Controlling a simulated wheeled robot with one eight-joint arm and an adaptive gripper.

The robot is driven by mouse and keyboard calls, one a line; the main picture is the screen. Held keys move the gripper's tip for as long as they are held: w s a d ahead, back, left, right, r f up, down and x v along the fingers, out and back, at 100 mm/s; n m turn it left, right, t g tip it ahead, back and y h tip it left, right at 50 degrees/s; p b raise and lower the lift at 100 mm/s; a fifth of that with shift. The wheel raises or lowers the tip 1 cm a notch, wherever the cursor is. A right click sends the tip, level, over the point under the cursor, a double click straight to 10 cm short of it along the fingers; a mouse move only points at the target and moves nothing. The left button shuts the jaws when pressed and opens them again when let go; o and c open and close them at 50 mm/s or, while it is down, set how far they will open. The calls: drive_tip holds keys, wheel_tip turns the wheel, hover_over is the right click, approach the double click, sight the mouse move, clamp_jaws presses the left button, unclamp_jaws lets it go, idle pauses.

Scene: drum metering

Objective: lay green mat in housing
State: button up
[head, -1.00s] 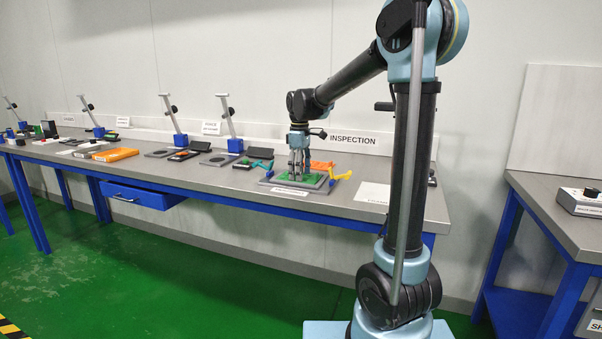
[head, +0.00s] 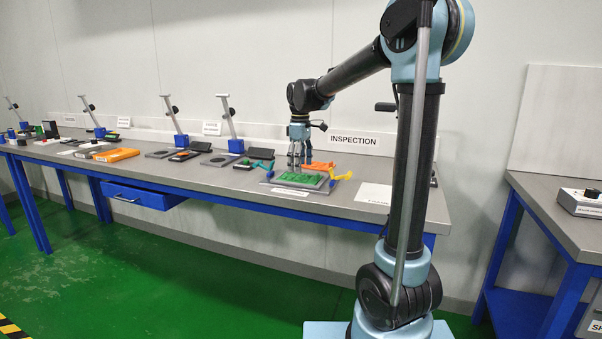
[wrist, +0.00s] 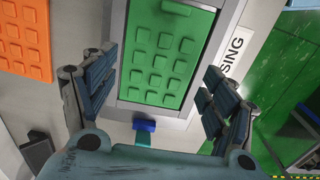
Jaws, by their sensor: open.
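The green mat (head: 301,180), with rows of raised pads, lies flat in the grey housing (head: 321,188) on the bench. In the wrist view the green mat (wrist: 171,50) fills the inside of the grey housing (wrist: 216,45), its edges running along the frame's sides; its far end is cut off by the picture. My gripper (head: 299,164) is above the housing, toward its back side, apart from the mat. In the wrist view my gripper (wrist: 158,95) is open, its fingers spread to either side of the housing, with nothing between them.
A teal clamp (head: 262,166) and a yellow clamp (head: 341,176) stand at the housing's sides. An orange padded mat (wrist: 25,38) lies beside it. A white sheet (head: 374,193) lies to the right. Stands and other parts line the bench to the left.

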sight(301, 176)
wheel_tip(301, 176, up, 9)
idle(0.3)
drive_tip(key=shift+r, duration=0.1)
